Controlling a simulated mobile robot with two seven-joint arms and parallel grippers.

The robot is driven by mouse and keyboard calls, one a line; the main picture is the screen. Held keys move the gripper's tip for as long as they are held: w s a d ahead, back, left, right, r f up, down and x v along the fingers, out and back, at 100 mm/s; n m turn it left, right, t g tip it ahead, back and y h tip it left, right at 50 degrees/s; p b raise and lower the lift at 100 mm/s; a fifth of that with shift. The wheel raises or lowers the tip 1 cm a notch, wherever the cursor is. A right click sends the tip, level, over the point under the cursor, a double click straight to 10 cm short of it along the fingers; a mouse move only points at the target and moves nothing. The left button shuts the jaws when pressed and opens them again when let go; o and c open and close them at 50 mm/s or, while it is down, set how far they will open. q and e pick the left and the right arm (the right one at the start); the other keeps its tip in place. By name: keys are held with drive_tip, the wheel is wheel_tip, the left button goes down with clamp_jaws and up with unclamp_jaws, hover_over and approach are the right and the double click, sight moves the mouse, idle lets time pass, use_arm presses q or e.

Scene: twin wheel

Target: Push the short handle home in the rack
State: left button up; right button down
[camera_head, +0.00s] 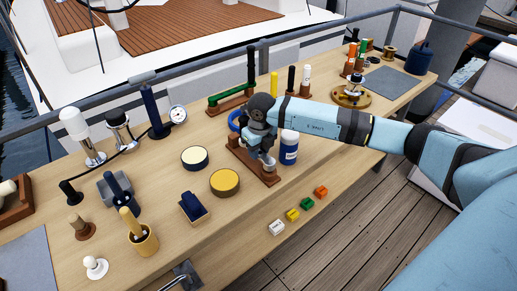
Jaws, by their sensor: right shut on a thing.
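My right gripper (262,153) reaches in from the right and points down at a low brown wooden rack (272,179) on the bench. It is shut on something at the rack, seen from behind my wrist. The short handle cannot be made out; my gripper and wrist cover most of the rack's middle. How deep the held thing sits in the rack cannot be told. My left gripper is not in view.
A blue and white bottle (288,148) stands close right of my gripper, and a blue ring (236,121) lies behind it. Two round tins (225,182) (194,158) are to the left. Several coloured blocks (293,215) lie along the front edge. Another rack (229,104) stands behind.

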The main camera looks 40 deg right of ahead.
sight(261, 153)
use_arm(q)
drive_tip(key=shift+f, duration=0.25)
use_arm(e)
drive_tip(key=shift+f, duration=0.35)
drive_tip(key=c, duration=0.7)
unclamp_jaws()
drive_tip(key=shift+c, duration=0.2)
drive_tip(key=shift+r, duration=0.35)
use_arm(q)
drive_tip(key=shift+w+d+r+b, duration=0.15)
drive_tip(key=shift+b, duration=0.35)
use_arm(e)
wheel_tip(261, 153, up, 13)
drive_tip(key=s, duration=0.1)
drive_tip(key=shift+s, duration=0.15)
